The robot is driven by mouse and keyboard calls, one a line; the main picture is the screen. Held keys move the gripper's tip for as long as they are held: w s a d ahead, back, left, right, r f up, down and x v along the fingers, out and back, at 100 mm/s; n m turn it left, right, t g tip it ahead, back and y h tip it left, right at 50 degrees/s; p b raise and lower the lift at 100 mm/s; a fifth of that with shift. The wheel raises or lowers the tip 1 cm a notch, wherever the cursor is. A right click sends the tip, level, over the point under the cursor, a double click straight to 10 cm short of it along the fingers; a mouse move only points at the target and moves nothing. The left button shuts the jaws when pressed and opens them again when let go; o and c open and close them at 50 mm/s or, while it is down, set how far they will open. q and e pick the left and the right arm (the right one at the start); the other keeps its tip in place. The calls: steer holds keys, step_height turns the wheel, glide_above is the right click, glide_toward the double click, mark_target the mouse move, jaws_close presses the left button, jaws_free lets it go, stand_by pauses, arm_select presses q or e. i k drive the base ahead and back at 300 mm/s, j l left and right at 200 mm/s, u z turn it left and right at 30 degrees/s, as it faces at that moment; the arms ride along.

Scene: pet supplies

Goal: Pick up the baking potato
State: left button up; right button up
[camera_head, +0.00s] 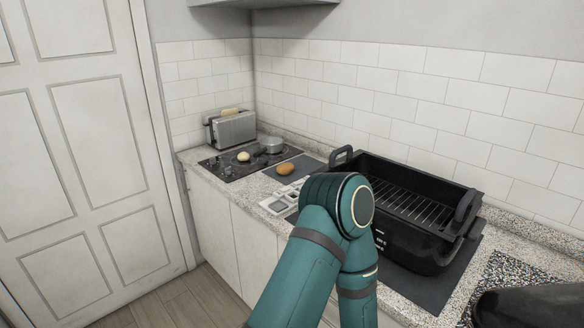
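A brown oval potato (286,169) lies on a dark flat mat or board (301,166) on the counter, left of the black roaster. A smaller pale round item (243,156) sits on the black cooktop (228,167); I cannot tell what it is. One of my teal arms rises from the bottom middle, its bent joint in front of the counter and nearer to me than the potato. Neither gripper can be made out. The arm hides part of the counter to the right of and below the potato.
A large black roaster with a wire rack (413,206) fills the right counter. A toaster (234,129) and grey pot (271,145) stand at the back left. A pale flat compartmented item (280,203) lies near the front edge. The tiled wall bounds the back.

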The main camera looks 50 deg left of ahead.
mark_target(285, 169)
steer(key=j+z, duration=0.15)
steer(key=j, duration=0.35)
steer(key=k+j+z, duration=0.1)
steer(key=j, duration=0.35)
steer(key=k+j, duration=0.1)
steer(key=j, duration=0.3)
steer(key=k+j, duration=0.1)
steer(key=j, duration=0.25)
steer(key=k+j+z, duration=0.1)
steer(key=j, duration=0.3)
steer(key=k+j, duration=0.1)
steer(key=j, duration=0.3)
steer(key=k+j, duration=0.1)
steer(key=j, duration=0.25)
